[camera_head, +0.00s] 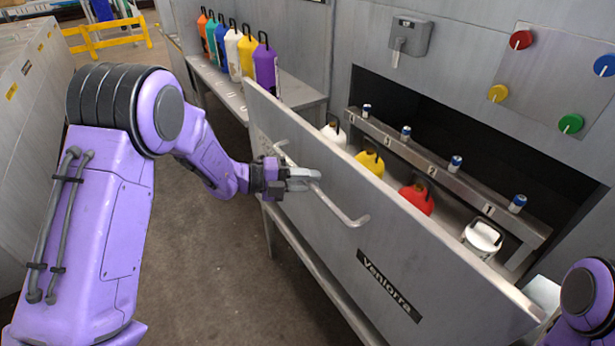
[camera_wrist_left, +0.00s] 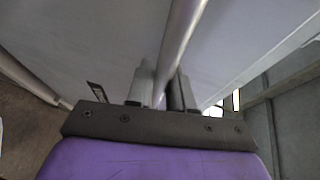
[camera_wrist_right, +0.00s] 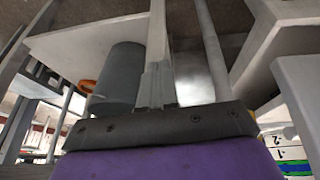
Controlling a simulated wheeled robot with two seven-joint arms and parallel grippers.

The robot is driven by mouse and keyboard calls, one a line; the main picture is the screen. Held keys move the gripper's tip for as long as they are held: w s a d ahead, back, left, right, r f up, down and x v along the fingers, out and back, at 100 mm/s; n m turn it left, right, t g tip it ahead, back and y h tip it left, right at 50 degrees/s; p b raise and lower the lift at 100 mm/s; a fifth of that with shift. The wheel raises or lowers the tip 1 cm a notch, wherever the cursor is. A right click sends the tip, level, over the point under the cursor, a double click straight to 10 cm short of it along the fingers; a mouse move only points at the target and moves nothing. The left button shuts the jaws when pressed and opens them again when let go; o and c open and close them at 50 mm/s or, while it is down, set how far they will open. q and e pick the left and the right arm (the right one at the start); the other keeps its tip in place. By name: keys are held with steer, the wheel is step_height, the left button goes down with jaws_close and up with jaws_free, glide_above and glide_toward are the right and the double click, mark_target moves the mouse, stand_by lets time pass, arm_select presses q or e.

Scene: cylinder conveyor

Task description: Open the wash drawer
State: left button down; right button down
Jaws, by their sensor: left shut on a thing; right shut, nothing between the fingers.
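The wash drawer's large grey front panel (camera_head: 400,255) carries a "Veniorra" label and a long bar handle (camera_head: 345,212). The panel stands apart from the wall, and cylinders show behind it. My left gripper (camera_head: 300,180) is shut on the bar handle. In the left wrist view the handle bar (camera_wrist_left: 183,40) passes between the fingers of the left gripper (camera_wrist_left: 162,90). My right gripper shows only in the right wrist view (camera_wrist_right: 157,85), with its fingers shut and empty. In the head view only part of my right arm shows, at the lower right corner.
Behind the panel are a white cylinder (camera_head: 334,134), a yellow one (camera_head: 371,163), a red one (camera_head: 417,198) and a white one (camera_head: 482,238). A numbered rail (camera_head: 440,178) runs behind them. A shelf (camera_head: 300,92) holds several coloured bottles. Open floor (camera_head: 215,270) lies in front of the drawer.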

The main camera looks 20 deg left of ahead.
arm_select(q)
steer(key=shift+s+a, duration=0.3)
steer(key=shift+s, duration=0.15)
steer(key=c, duration=1.1)
jaws_free()
steer(key=shift+a, duration=0.1)
steer(key=b+v, duration=0.2)
steer(key=v, duration=0.8)
steer(key=shift+s, duration=0.15)
steer(key=shift+a, duration=0.1)
